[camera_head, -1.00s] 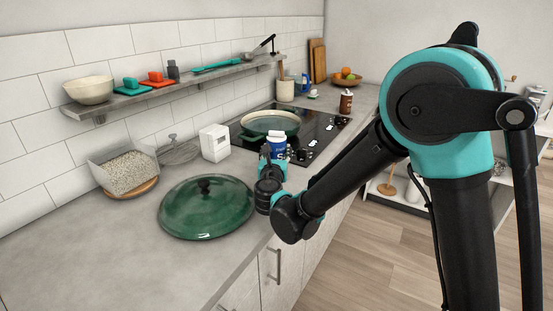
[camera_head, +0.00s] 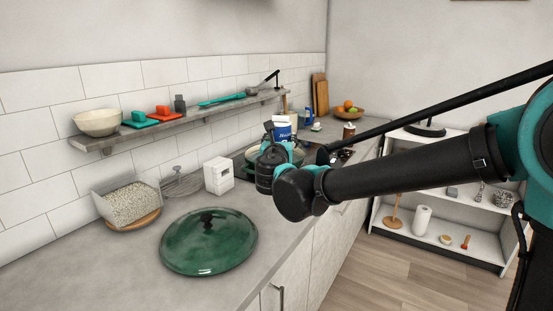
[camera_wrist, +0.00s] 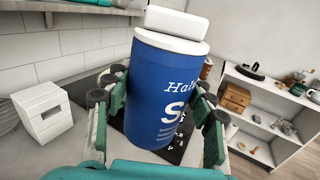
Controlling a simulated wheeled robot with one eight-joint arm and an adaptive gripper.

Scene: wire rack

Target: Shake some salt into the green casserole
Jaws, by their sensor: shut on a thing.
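My gripper (camera_wrist: 158,108) is shut on a blue salt container (camera_wrist: 160,85) with a white lid, held upright between its fingers. In the head view the salt container (camera_head: 283,128) is raised above the counter, at the near side of the hob. The green casserole (camera_head: 292,157) stands on the hob behind my gripper and is mostly hidden by it. Its pale inside and part of its rim show. The green lid (camera_head: 208,241) lies on the counter in front, to the left of my arm. In the wrist view the container hides the casserole.
A white box (camera_head: 219,175) stands left of the hob. A bin of grains (camera_head: 128,203) sits on a wooden board near the wall. A wall shelf (camera_head: 180,117) carries a bowl and utensils. A brown shaker (camera_head: 348,131) stands beyond the hob.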

